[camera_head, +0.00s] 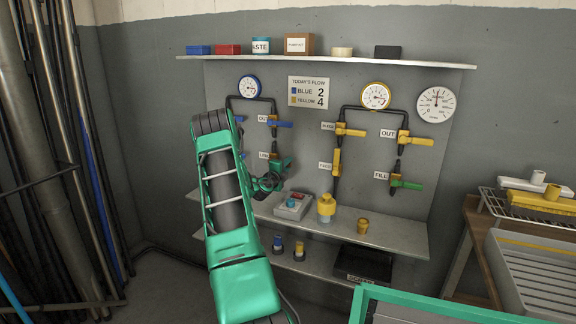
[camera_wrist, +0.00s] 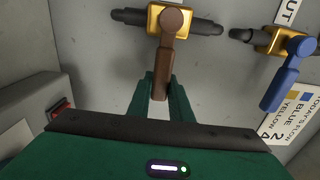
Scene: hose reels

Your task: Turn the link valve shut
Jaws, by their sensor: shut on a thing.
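The link valve has a brown lever handle (camera_wrist: 170,50) on a brass body (camera_wrist: 152,17) set in a dark pipe, seen in the wrist view. The handle stands about square across the pipe. My gripper (camera_wrist: 164,85) has its two green fingers around the handle's free end and is shut on it. In the head view my gripper (camera_head: 272,180) is at the lower left valve on the panel, beside the LINK label (camera_head: 263,155). My gripper and arm hide most of that valve there.
A blue-handled OUT valve (camera_head: 279,124) sits just above. Yellow-handled valves (camera_head: 350,132) and a green FILL handle (camera_head: 406,184) are to the right. A grey box with a red button (camera_head: 293,206) stands on the shelf (camera_head: 390,237) below my gripper. Pipes (camera_head: 85,150) lean at the left.

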